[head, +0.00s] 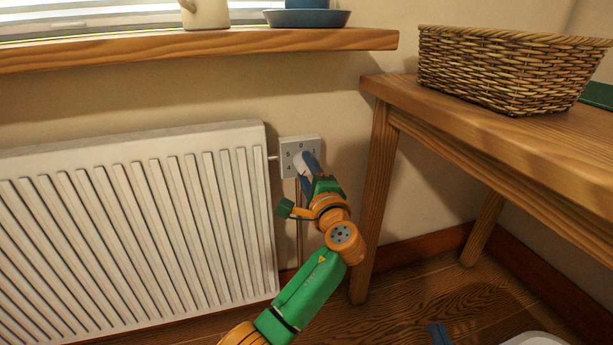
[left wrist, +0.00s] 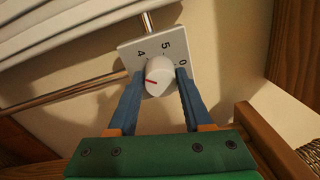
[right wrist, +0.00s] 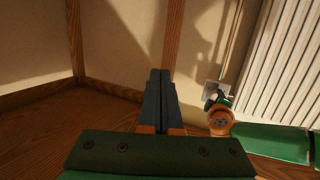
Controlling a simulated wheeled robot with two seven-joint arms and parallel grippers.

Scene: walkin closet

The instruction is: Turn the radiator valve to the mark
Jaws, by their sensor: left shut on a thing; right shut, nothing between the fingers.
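The radiator valve is a round white knob (left wrist: 160,72) on a square white plate (head: 287,146) with numbers around it, at the radiator's right end. In the left wrist view, 4, 5 and 0 are readable, and the knob's red line points left, beyond the 4. The knob (head: 300,167) is partly hidden in the head view. My left gripper (head: 305,164) is shut on the knob, one blue finger on each side. My right gripper (head: 438,333) is shut and empty, low at the head view's bottom edge; its fingers (right wrist: 159,80) touch in the right wrist view.
The white radiator (head: 130,220) fills the wall left of the valve. A wooden table (head: 400,95) with a wicker basket (head: 510,70) stands close on the right. A wooden sill (head: 200,45) with a mug and a blue dish juts out above. A pipe runs down below the plate.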

